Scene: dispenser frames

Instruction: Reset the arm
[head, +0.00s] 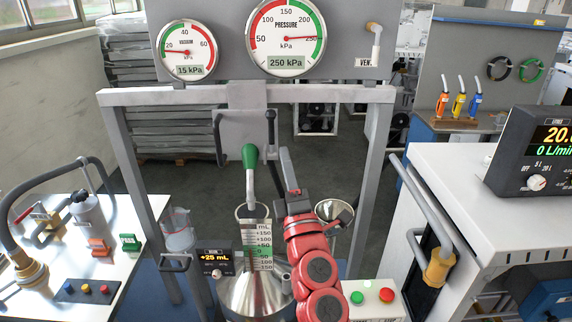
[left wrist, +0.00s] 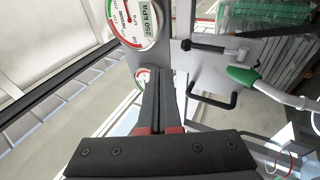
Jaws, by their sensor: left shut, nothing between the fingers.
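My left arm, red with dark joint caps, reaches up through the middle of the head view. Its dark left gripper (head: 286,158) points up and away, just right of the green-handled lever (head: 249,160), in front of the grey panel. In the left wrist view the two long black fingers (left wrist: 158,82) lie together, shut and empty. The green handle (left wrist: 245,78) shows there to the right, apart from the fingers. My right gripper is not in view.
A steel funnel vessel (head: 244,297) with a mL scale (head: 257,245) stands below the gripper. A pressure gauge (head: 286,36) and a vacuum gauge (head: 187,50) hang above. A grey frame post (head: 371,185) and white cabinet (head: 470,185) stand right. A white bench (head: 75,240) is left.

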